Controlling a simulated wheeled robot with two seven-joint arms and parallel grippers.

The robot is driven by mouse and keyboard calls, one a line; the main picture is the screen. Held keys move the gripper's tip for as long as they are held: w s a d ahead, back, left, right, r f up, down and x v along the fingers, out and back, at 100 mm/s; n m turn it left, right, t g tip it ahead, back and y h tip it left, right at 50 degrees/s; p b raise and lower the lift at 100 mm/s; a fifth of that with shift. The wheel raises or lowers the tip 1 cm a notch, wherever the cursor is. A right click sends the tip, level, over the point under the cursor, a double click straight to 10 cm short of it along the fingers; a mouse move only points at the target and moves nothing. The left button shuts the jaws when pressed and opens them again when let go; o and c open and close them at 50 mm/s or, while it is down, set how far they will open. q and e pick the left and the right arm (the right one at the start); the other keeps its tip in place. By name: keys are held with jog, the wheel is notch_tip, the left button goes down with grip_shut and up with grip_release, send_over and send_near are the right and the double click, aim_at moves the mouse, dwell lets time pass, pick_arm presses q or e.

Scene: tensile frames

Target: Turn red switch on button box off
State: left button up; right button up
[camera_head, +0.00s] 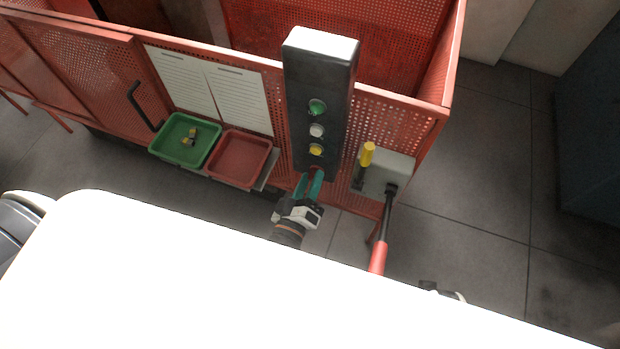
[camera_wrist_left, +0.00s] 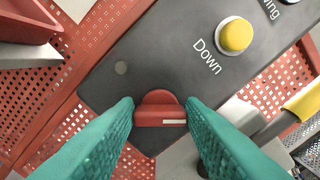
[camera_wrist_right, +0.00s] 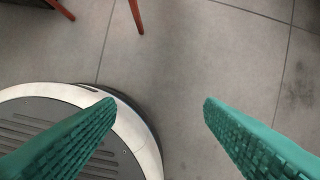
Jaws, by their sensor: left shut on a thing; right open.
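The button box (camera_head: 336,88) is a tall dark box with a white top, fixed on the red mesh frame. It carries a green, a white and a yellow button (camera_head: 316,150). Its red switch (camera_wrist_left: 160,108) is at the lower end in the left wrist view, with a pale mark on its right half. My left gripper (camera_wrist_left: 160,112) has its teal fingers on both sides of the switch and is shut on it. In the head view my left gripper (camera_head: 309,183) partly hides the switch. My right gripper (camera_wrist_right: 158,102) is open and empty above the floor.
A green tray (camera_head: 160,147) with small yellow parts and a red tray (camera_head: 215,178) stand left of the box.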

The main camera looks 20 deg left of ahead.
pick_arm(q)
jog(key=shift+n, duration=1)
jog(key=n, duration=0.2)
jog(key=shift+f+n, duration=0.1)
jog(key=shift+n, duration=0.2)
jog(key=n, duration=0.2)
jog(key=shift+n, duration=0.4)
jog(key=shift+a+f+n, duration=0.1)
jog(key=shift+n, duration=0.4)
pick_arm(e)
jog(key=shift+w+r, duration=0.1)
jog(key=shift+r, duration=0.05)
jog(key=shift+s, duration=0.3)
